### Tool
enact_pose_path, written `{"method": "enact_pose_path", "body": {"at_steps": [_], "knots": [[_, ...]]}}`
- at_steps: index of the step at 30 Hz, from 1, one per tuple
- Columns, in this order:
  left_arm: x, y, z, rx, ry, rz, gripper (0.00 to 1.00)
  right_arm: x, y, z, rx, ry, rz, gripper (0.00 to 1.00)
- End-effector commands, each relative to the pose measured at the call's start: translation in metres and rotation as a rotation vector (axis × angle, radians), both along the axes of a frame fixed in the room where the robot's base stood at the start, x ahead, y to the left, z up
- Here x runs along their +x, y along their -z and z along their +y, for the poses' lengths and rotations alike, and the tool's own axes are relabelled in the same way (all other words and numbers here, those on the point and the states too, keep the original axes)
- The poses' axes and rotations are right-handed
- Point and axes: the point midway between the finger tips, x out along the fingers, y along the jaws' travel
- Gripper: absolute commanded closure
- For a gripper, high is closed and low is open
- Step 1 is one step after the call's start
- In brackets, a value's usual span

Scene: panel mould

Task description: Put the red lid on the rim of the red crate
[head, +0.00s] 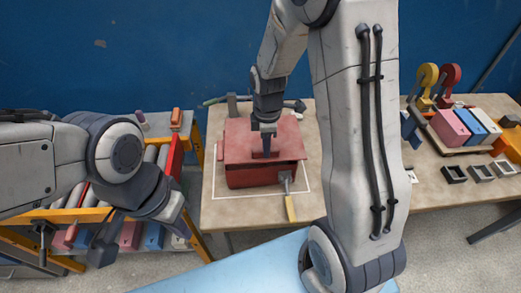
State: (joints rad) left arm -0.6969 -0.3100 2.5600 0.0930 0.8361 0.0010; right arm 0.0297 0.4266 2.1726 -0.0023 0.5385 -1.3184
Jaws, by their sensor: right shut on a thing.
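The red lid (287,141) is a flat panel over the red crate (256,177) on the table, covering its top. My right gripper (265,152) comes down from above and is shut on the lid near its middle; its fingertips and the grip spot are partly hidden. The lid looks roughly level and lined up with the crate, but I cannot tell whether it touches the rim all round. My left gripper (104,244) hangs at the lower left, away from the crate, and its jaw opening is not clear.
The beige table (230,211) has a white outline around the crate. A shelf rack with coloured blocks stands left. Coloured boxes (450,128) and small dark trays (454,173) sit at the right.

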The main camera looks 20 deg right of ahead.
Motion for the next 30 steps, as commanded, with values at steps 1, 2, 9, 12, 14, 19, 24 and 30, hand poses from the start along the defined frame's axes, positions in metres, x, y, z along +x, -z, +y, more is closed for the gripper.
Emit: {"method": "enact_pose_path", "body": {"at_steps": [1, 2, 9, 12, 14, 19, 24, 30], "knots": [[0.000, -0.005, 0.000, 0.000, 0.000, 0.000, 1.00, 0.008, 0.004, 0.003, 0.000, -0.002, 0.002, 1.00], [0.000, -0.006, 0.000, 0.000, 0.000, 0.000, 1.00, 0.013, 0.006, 0.004, 0.000, -0.002, 0.001, 1.00], [0.000, -0.010, 0.000, 0.000, -0.001, 0.000, 1.00, 0.027, 0.020, 0.008, 0.000, -0.001, 0.001, 1.00], [0.000, -0.015, 0.000, 0.000, -0.001, 0.000, 1.00, 0.026, 0.034, 0.008, 0.000, 0.000, 0.004, 1.00], [0.000, -0.018, 0.000, 0.000, -0.001, 0.000, 1.00, 0.026, 0.043, 0.008, 0.000, 0.000, 0.004, 1.00], [0.000, -0.020, 0.000, 0.000, -0.001, 0.000, 1.00, 0.027, 0.056, 0.008, 0.000, 0.000, -0.001, 1.00], [0.000, -0.019, 0.000, 0.000, -0.001, 0.000, 1.00, 0.027, 0.057, 0.008, 0.000, 0.000, -0.003, 1.00], [0.000, -0.017, 0.000, 0.000, -0.001, 0.000, 1.00, 0.027, 0.060, 0.008, 0.000, 0.000, -0.001, 0.73]]}}
